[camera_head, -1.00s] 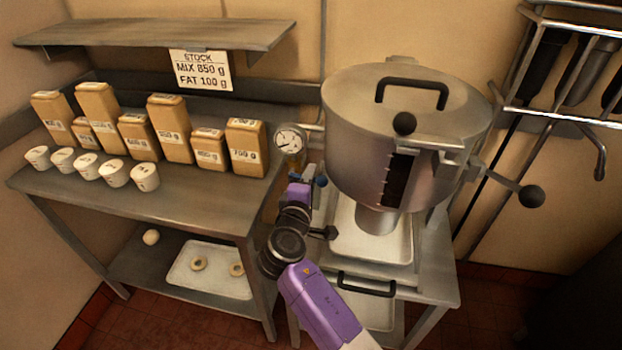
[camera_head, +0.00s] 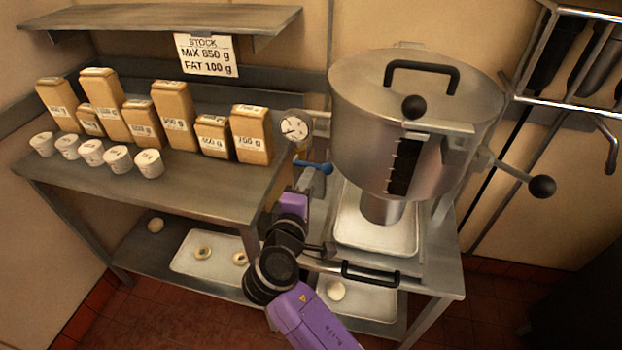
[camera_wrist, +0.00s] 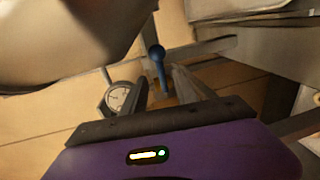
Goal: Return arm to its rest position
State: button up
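My gripper (camera_head: 304,183), at the end of my purple arm, is near the right end of the left bench, just in front of a small blue-handled valve (camera_head: 314,168). In the wrist view my two grey fingers (camera_wrist: 164,90) stand apart with nothing visibly held. The blue handle (camera_wrist: 158,62) shows beyond and between them; whether it touches a finger is unclear. My arm is extended forward and low, between the left bench and the metal kettle's stand.
The large lidded metal kettle (camera_head: 350,110) stands right of my gripper, above a tray (camera_head: 348,230). A gauge (camera_head: 295,127) sits beside the valve. The left bench (camera_head: 205,190) bears bags (camera_head: 175,115) and cups (camera_head: 149,163). Floor shows at the lower left.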

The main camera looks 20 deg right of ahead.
dwell(0.5)
jog(key=w+a+r+t+y, duration=0.1)
jog(key=a+r+t+y, duration=0.1)
jog(key=a+t+y, duration=0.3)
jog(key=s+a+f+m+g+y, duration=0.1)
jog(key=s+a+f+y, duration=0.15)
jog(key=s, duration=0.25)
jog(key=s+a+f+m+y, duration=0.1)
jog(key=s+f+y, duration=0.15)
jog(key=s, duration=0.35)
jog(key=s+d+m, duration=0.3)
jog(key=s, duration=0.8)
jog(key=s+d+r+m+g, duration=0.1)
jog(key=s+d+m, duration=0.2)
jog(key=s, duration=0.9)
jog(key=s+d+m+g, duration=0.1)
jog(key=s+d+m, duration=0.1)
jog(key=s, duration=1)
jog(key=shift+d+r+m, duration=0.3)
jog(key=shift+d+m, duration=0.1)
jog(key=shift+d, duration=0.2)
jog(key=shift+w, duration=0.1)
